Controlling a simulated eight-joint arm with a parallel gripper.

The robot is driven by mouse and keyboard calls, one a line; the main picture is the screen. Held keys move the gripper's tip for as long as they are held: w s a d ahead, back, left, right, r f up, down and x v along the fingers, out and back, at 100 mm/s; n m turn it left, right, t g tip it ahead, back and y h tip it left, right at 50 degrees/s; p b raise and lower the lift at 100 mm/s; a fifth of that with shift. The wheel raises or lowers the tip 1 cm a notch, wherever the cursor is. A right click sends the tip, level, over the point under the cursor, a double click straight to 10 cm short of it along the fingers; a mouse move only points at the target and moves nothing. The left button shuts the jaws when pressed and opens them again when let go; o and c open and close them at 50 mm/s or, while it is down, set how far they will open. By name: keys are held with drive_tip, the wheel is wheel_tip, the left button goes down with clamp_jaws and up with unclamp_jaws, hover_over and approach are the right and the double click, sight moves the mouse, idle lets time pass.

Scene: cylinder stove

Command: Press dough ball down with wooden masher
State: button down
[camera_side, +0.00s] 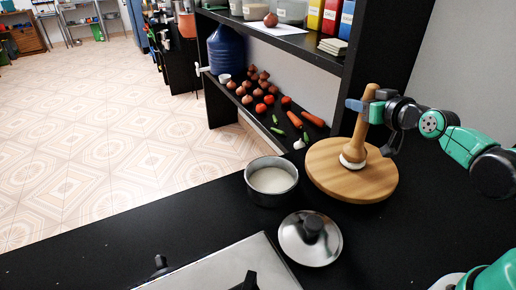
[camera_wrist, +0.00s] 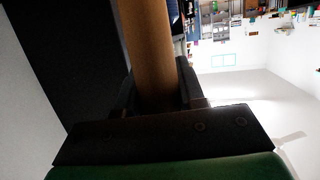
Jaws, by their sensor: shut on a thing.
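The wooden masher (camera_side: 357,138) stands nearly upright, leaning a little, over the round wooden board (camera_side: 372,188). Its wide lower end sits right on top of the white dough ball (camera_side: 350,164), which shows only as a thin pale rim beneath it. My gripper (camera_side: 374,112) is shut on the masher's upper handle, reaching in from the right. In the wrist view the masher handle (camera_wrist: 150,55) runs up between my two dark fingers (camera_wrist: 154,85). The dough is not visible in the wrist view.
A metal pot (camera_side: 272,182) with pale contents stands left of the board. A lid (camera_side: 310,240) with a black knob lies in front of it. A shelf (camera_side: 290,105) with vegetables is behind. The black counter (camera_side: 150,235) is bare at left.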

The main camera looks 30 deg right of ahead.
drive_tip(key=shift+f, duration=0.55)
idle(2.1)
drive_tip(key=shift+r, duration=0.15)
idle(0.4)
wheel_tip(320, 180, up, 7)
idle(0.6)
drive_tip(key=shift+a, duration=0.1)
idle(0.4)
